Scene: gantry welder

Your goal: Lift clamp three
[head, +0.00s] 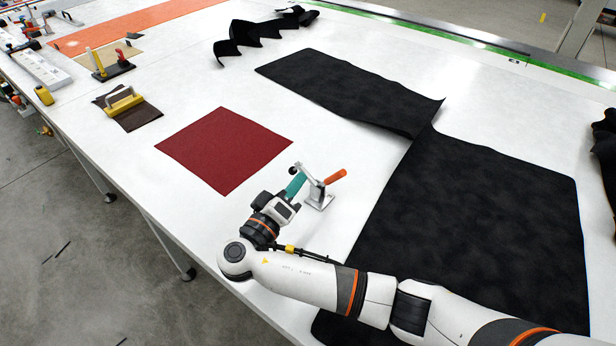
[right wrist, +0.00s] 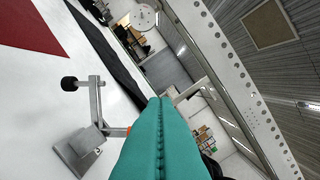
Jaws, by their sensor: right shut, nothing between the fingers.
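My right gripper (head: 298,183) has teal fingers and is just left of the clamp, shut and empty. In the right wrist view the teal fingers (right wrist: 160,103) meet along a seam. There the clamp (right wrist: 88,140) is to their left, base on the table. A bit of its orange handle shows at the fingers' edge, the rest hidden behind them. Whether they touch is unclear. My left gripper is not in view.
A dark red square sheet (head: 226,148) lies left of the clamp, and large black sheets (head: 480,230) lie to its right.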

